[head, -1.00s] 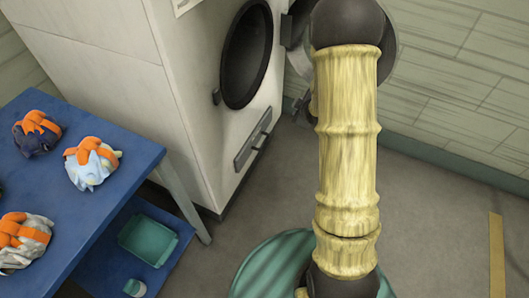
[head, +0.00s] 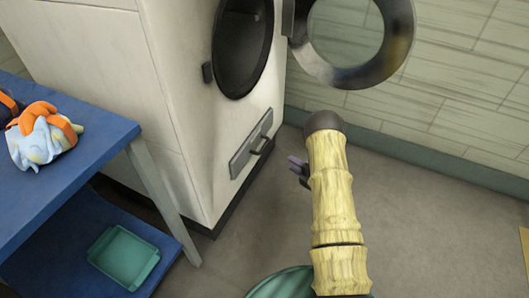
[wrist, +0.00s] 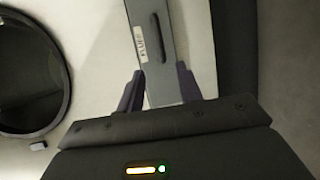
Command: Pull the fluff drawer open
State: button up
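The fluff drawer (head: 248,146) is a grey panel low on the front of the white machine. It looks flush with the machine, with a short dark handle on its face. In the wrist view the drawer (wrist: 165,75) fills the upper middle, with a small label and the dark handle (wrist: 159,38) on it. My gripper (wrist: 158,88) is open and empty, its dark fingers appearing on either side of the panel's near part, short of the handle. In the head view my gripper (head: 297,168) shows partly behind my arm, right of the drawer and apart from it.
The machine's round door (head: 358,79) stands open above, with the dark opening (head: 243,48) beside it. Floor right of the machine is clear.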

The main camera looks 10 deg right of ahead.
aim_at(265, 145)
jog(key=shift+r, duration=0.1)
jog(key=b+x, duration=0.7)
jog(key=x, duration=1)
jog(key=shift+w+a, duration=0.15)
grip_shut()
